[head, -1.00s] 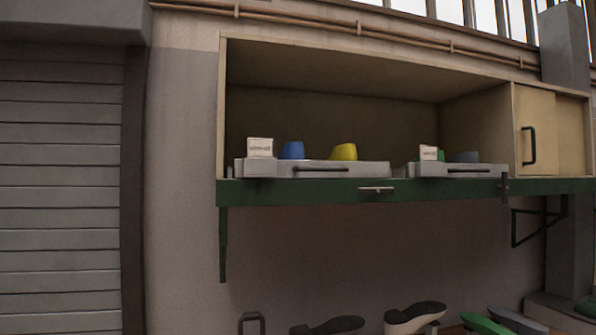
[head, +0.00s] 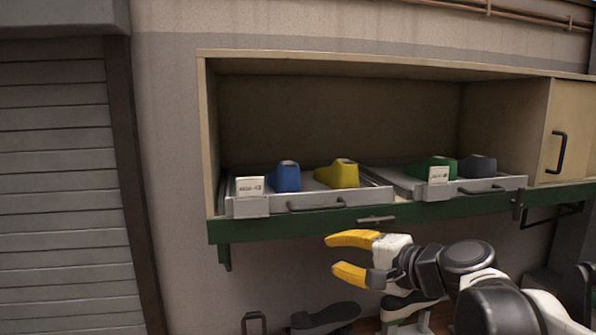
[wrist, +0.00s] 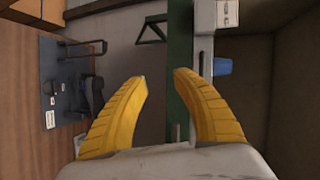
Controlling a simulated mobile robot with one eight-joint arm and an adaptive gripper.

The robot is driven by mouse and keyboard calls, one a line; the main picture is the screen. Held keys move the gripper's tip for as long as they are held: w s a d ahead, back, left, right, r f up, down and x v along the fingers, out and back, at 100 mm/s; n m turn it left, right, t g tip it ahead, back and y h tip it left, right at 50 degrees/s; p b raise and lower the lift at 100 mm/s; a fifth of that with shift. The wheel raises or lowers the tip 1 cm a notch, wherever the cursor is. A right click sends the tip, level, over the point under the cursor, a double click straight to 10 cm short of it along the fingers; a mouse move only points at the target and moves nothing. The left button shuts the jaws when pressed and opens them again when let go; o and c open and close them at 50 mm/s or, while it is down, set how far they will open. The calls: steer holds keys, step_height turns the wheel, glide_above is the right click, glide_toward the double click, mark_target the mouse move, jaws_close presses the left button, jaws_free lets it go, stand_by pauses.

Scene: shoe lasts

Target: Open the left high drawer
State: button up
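The left high drawer (head: 274,209) is a shallow grey tray on the shelf of the wall cabinet, with a dark bar handle (head: 316,206) on its front. It carries a white label card (head: 250,187), a blue shoe last (head: 286,177) and a yellow shoe last (head: 338,174). My gripper (head: 340,257), with yellow fingers, is open and empty, below and in front of this drawer, apart from the handle. In the wrist view the open fingers (wrist: 160,75) point toward the green shelf edge (wrist: 180,50), and the blue last (wrist: 222,66) shows beyond them.
A second grey drawer (head: 495,187) with green and grey lasts sits to the right. The green shelf rail (head: 280,226) bears a small latch (head: 376,220). A closed door (head: 572,130) covers the cabinet's right part. Dark shoe shapes (head: 325,318) lie below.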

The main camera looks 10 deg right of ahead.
steer(key=m+t+p, duration=0.2)
glide_toward(320, 208)
steer(key=p+x, duration=0.1)
steer(key=x, duration=0.9)
steer(key=shift+w+a+f, duration=0.1)
steer(key=shift+w+a, duration=0.05)
steer(key=shift+w, duration=0.2)
jaws_close()
